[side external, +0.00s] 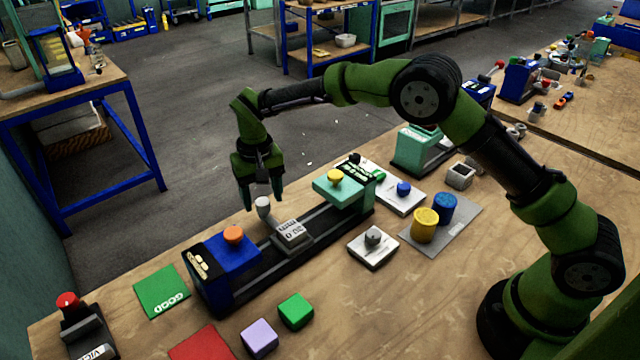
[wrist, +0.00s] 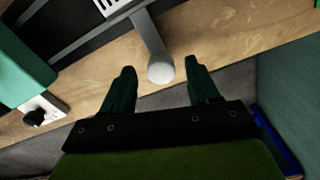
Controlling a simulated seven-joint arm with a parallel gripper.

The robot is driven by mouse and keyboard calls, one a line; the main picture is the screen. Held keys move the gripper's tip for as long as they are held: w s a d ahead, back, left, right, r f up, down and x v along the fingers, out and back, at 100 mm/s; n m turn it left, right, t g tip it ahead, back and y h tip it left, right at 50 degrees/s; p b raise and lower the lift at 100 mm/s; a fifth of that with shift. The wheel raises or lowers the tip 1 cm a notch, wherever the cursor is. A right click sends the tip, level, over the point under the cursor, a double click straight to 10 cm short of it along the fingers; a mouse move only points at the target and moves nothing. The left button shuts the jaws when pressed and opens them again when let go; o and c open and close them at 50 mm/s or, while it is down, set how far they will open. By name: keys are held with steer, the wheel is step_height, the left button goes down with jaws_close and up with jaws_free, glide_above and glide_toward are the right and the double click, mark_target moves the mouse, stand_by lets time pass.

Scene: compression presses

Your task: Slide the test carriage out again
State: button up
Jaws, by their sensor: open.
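The test carriage (side external: 292,233) is a light grey block with dark markings, sitting on the dark rail (side external: 325,222) between the press's two end blocks. A grey handle arm with a pale round knob (side external: 263,203) sticks out from its far side. The knob (wrist: 160,72) also shows in the wrist view, with the carriage's edge (wrist: 112,6) at the top. My gripper (side external: 262,207) points down at the knob, fingers spread on either side of it. In the wrist view, my gripper (wrist: 159,68) is open, with visible gaps between the knob and both fingers.
A blue end block with an orange button (side external: 233,235) is left of the carriage; a teal one with a yellow button (side external: 335,177) is right. Green (side external: 162,292) and red (side external: 200,344) mats lie in front, beside purple (side external: 259,338) and green (side external: 296,311) cubes.

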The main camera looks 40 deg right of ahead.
step_height(320, 180, up, 15)
steer(key=shift+r, duration=0.15)
stand_by(0.4)
steer(key=s+d+r+t, duration=0.1)
steer(key=s+d, duration=0.3)
steer(key=s, duration=0.5)
steer(key=s+d+r+t+y, duration=0.1)
steer(key=s+d+t, duration=0.2)
steer(key=s, duration=0.7)
steer(key=s+d+r+m+t+y, duration=0.1)
steer(key=s+d+t, duration=0.2)
steer(key=s+d, duration=0.4)
steer(key=s, duration=0.3)
steer(key=shift+d+r, duration=0.15)
steer(key=shift+r, duration=0.2)
